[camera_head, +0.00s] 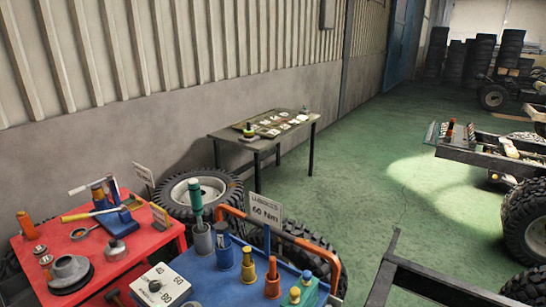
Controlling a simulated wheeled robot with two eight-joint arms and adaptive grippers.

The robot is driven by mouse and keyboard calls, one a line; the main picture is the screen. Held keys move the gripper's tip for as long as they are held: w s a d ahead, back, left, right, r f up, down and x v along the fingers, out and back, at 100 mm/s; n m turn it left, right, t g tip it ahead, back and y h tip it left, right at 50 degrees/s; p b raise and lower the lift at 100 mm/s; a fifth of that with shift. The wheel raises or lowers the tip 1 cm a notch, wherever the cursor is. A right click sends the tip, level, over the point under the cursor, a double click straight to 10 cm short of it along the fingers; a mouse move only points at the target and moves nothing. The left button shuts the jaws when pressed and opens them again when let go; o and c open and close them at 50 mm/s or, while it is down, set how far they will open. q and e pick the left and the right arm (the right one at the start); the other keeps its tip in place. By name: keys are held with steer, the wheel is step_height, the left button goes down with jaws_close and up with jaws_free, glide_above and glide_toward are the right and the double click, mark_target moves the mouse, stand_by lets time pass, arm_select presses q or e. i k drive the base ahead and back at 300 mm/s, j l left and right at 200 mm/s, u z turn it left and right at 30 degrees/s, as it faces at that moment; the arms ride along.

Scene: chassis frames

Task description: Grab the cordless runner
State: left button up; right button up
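No cordless runner can be made out for certain. A green-topped upright tool (196,200) stands in a grey cup on the blue cart (215,272) at the bottom. A small dark and green item with a yellow-green base (248,132) sits at the near edge of the dark table (262,138) by the wall; it is too small to identify. A small dark and orange item (450,128) stands on the chassis at the right, also too small to tell. Neither of my grippers is in view.
A red cart (95,255) with tools and round metal parts stands at the lower left. A sign reading 60 Nm (266,211) stands behind the blue cart. Tyres (203,192) lie near the wall. A dark frame (440,287) fills the lower right. Green floor (370,185) is clear mid-picture.

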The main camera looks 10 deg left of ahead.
mark_target(193, 185)
steer(key=k+l+z, duration=0.1)
steer(key=k+z, duration=0.15)
steer(key=k, duration=0.4)
steer(key=j+z, duration=0.35)
steer(key=i+j+z, duration=0.1)
steer(key=j+z, duration=0.15)
steer(key=z, duration=0.15)
steer(key=j+z, duration=0.35)
steer(key=k+j, duration=0.1)
steer(key=j, duration=1.35)
steer(key=k+j, duration=0.15)
steer(key=j, duration=0.6)
